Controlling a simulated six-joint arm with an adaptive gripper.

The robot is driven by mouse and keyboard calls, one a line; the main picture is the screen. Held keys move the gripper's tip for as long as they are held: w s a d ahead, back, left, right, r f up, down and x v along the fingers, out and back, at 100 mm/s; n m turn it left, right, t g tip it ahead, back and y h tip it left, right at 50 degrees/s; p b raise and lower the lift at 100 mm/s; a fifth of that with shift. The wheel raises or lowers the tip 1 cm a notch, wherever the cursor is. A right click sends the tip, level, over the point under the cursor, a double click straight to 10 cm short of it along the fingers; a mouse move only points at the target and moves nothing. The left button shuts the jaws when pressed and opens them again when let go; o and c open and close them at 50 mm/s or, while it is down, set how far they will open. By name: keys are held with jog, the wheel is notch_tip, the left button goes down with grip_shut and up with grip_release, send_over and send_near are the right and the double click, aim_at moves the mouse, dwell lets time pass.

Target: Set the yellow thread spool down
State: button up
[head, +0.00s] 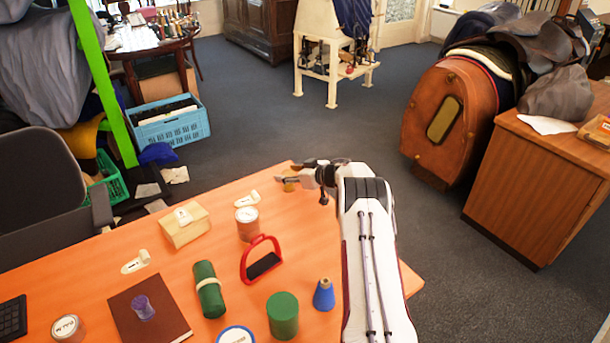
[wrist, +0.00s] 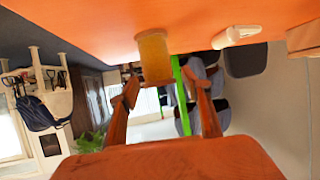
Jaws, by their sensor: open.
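The yellow thread spool (head: 289,186) stands on the orange table near its far edge, partly hidden by my gripper in the head view. The wrist view is upside down and shows the spool (wrist: 154,60) with its base against the tabletop, apparently upright. My gripper (head: 284,179) is open at the spool. In the wrist view the two fingers (wrist: 164,98) are spread to either side of the spool's line, with visible gaps. I cannot tell how far the fingertips reach along it.
The orange table (head: 120,291) also holds a tin (head: 247,224), a red stirrup (head: 262,262), a wooden box (head: 185,225), a blue cone (head: 323,295), a green cylinder (head: 283,315), a green roll (head: 209,289) and a purple spool (head: 143,307) on a brown book (head: 163,325). A white label holder (head: 247,199) lies left of the spool.

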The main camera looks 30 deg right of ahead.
jog(key=v, duration=1.2)
dwell(0.4)
jog(key=shift+w, duration=0.1)
dwell(0.5)
